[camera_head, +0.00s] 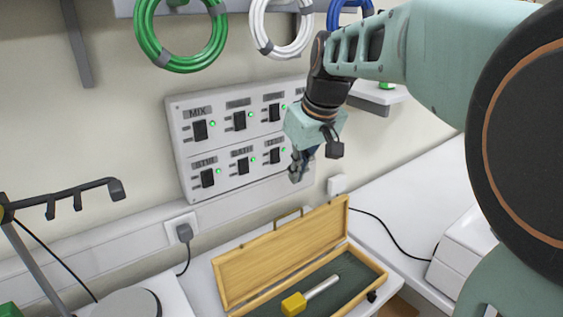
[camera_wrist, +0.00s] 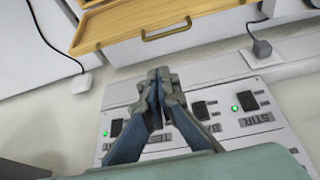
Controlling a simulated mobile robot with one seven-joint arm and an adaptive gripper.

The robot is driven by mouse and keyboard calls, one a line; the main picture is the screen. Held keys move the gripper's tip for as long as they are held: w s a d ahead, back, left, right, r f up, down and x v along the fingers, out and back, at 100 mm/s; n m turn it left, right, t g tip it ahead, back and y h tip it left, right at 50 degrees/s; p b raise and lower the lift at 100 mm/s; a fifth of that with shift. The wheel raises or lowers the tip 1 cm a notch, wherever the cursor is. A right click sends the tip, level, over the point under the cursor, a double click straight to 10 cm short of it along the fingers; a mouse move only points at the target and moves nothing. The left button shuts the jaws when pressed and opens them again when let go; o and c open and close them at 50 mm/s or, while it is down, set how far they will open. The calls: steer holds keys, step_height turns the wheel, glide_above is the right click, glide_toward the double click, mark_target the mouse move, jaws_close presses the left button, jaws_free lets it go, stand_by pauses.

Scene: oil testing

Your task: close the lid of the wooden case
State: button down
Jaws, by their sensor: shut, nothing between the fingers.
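The wooden case (camera_head: 236,306) stands open on the white bench in the head view, with a dark green lining. Its lid (camera_head: 285,248) is raised at the back, leaning up toward the wall, with a metal handle on its top edge. A tool with a yellow block and a silver rod (camera_head: 308,294) lies inside the case. My gripper (camera_head: 297,176) is in the air above and behind the lid, close to the switch panel, and touches neither lid nor case. The wrist view shows the gripper (camera_wrist: 163,76) shut and empty, with the lid (camera_wrist: 150,17) and its handle beyond the fingertips.
A switch panel (camera_head: 224,172) with green lights is on the wall behind my gripper. A plug and socket (camera_head: 182,230) sit left of the case. Coiled cables hang above. A black stand (camera_head: 70,196) is at the left; a white device (camera_head: 464,247) stands right.

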step_height(320, 180, down, 9)
steer(key=a+p, duration=0.1)
steer(key=a, duration=0.2)
steer(key=shift+n+y, duration=0.3)
steer(key=shift+w+r, duration=0.1)
steer(key=shift+d, duration=0.1)
stand_by(0.5)
